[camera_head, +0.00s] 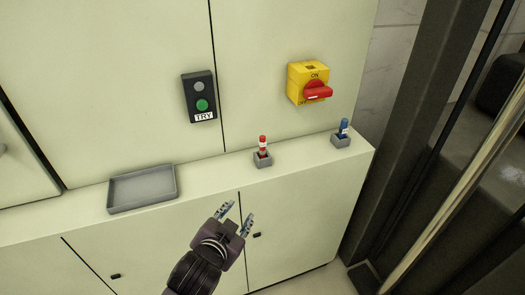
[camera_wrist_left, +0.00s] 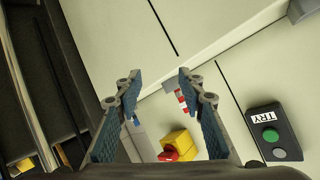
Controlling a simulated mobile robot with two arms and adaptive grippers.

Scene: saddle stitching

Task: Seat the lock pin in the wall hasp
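A red pin with a white band (camera_head: 263,145) stands upright in a small grey holder (camera_head: 263,160) on the ledge. A blue pin with a white band (camera_head: 343,127) stands in a similar holder (camera_head: 341,140) farther right. A yellow switch box (camera_head: 296,84) with a red handle (camera_head: 318,92) is on the wall above; "ON" is printed over the handle. I cannot clearly make out a hasp. My left gripper (camera_head: 237,215) is open and empty, in front of and below the red pin. In the left wrist view, the red pin (camera_wrist_left: 181,98) shows beside one finger of the open gripper (camera_wrist_left: 158,80).
A black box (camera_head: 198,96) with a grey and a green button, labelled TRY, is on the wall. An empty grey tray (camera_head: 142,189) lies on the ledge (camera_head: 215,168) at left. The ledge between tray and red pin is clear. A dark frame stands right.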

